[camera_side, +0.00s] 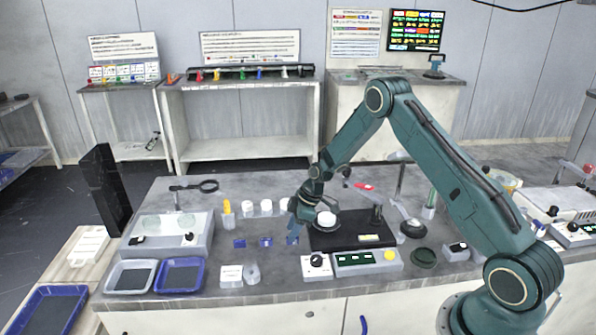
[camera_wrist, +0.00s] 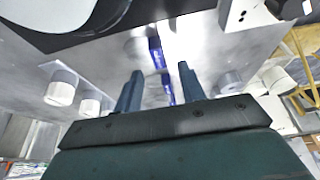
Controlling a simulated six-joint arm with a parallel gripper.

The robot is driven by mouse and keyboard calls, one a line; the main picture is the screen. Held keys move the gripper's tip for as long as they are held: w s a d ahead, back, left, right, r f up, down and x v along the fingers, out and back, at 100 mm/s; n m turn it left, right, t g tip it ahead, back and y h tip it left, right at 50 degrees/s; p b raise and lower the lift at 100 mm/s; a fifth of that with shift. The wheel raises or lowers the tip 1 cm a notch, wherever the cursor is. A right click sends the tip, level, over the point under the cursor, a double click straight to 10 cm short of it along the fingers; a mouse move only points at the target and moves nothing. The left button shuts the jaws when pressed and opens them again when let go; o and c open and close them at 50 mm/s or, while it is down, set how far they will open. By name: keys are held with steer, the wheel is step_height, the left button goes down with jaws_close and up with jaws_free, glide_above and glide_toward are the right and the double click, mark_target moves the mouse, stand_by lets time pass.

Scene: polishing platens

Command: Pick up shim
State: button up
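Two small flat blue pieces lie on the grey bench in the side view, a left one (camera_side: 239,243) and a right one (camera_side: 265,241). Either may be the shim; I cannot tell which. In the wrist view two blue pieces also show, one farther up (camera_wrist: 156,53) and one partly visible between my fingers (camera_wrist: 169,90). My gripper (camera_side: 293,236) is low over the bench, just right of the blue pieces in the side view. Its two blue-grey fingers (camera_wrist: 160,82) are apart, with nothing seen held between them.
A dark polishing unit (camera_side: 375,241) with a white round piece (camera_side: 326,219) stands right of my gripper. White jars (camera_side: 266,207) stand behind the blue pieces. A control box with a knob (camera_side: 317,268) and a clear cylinder (camera_side: 251,273) are in front. A blue tray (camera_side: 180,277) lies left.

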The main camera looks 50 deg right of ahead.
steer(key=shift+x, duration=1.4)
steer(key=shift+c, duration=0.2)
jaws_close()
